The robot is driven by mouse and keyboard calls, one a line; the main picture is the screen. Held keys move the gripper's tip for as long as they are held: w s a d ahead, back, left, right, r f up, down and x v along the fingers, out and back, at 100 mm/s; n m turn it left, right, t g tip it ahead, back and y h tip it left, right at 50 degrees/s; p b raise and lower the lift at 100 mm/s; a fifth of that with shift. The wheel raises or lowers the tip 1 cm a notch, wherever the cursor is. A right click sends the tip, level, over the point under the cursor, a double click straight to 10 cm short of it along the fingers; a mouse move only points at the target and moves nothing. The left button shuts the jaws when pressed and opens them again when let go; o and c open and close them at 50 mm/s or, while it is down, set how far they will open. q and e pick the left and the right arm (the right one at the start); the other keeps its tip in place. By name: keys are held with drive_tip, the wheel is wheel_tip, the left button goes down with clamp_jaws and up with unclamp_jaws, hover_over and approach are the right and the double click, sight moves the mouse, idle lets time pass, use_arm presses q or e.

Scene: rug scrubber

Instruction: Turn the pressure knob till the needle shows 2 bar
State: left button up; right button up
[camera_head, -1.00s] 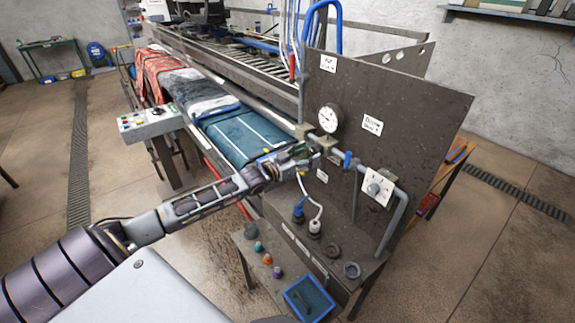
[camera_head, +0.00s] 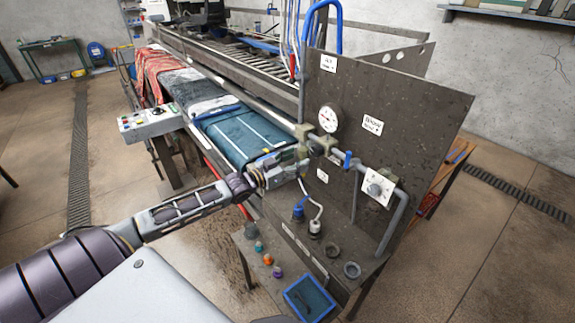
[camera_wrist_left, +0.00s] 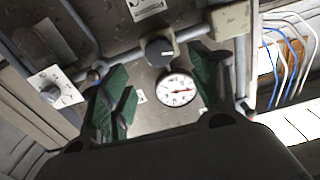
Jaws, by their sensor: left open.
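The pressure gauge (camera_head: 329,118) is a round white dial on the dark upright panel. It shows larger in the left wrist view (camera_wrist_left: 177,90), upside down, with a red needle; its numbers are too small to read. A dark round knob (camera_wrist_left: 160,48) with a white pointer mark sits on a pale block on the pipe. My left gripper (camera_head: 306,158) is open in front of the pipe, below the gauge. In the left wrist view its green-padded fingers (camera_wrist_left: 165,75) stand apart on both sides of the knob, with nothing held. My right gripper is not visible.
A second dial on a white plate (camera_head: 376,188) sits right of the blue-handled valve (camera_head: 347,160). The bench below carries a blue tray (camera_head: 309,299), hose fittings and small coloured caps. A folded teal rug (camera_head: 240,138) lies on the machine to the left.

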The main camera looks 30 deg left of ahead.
use_arm(q)
drive_tip(key=shift+v, duration=1.6)
drive_tip(key=shift+s, duration=0.1)
drive_tip(key=v, duration=0.9)
idle(0.5)
idle(0.6)
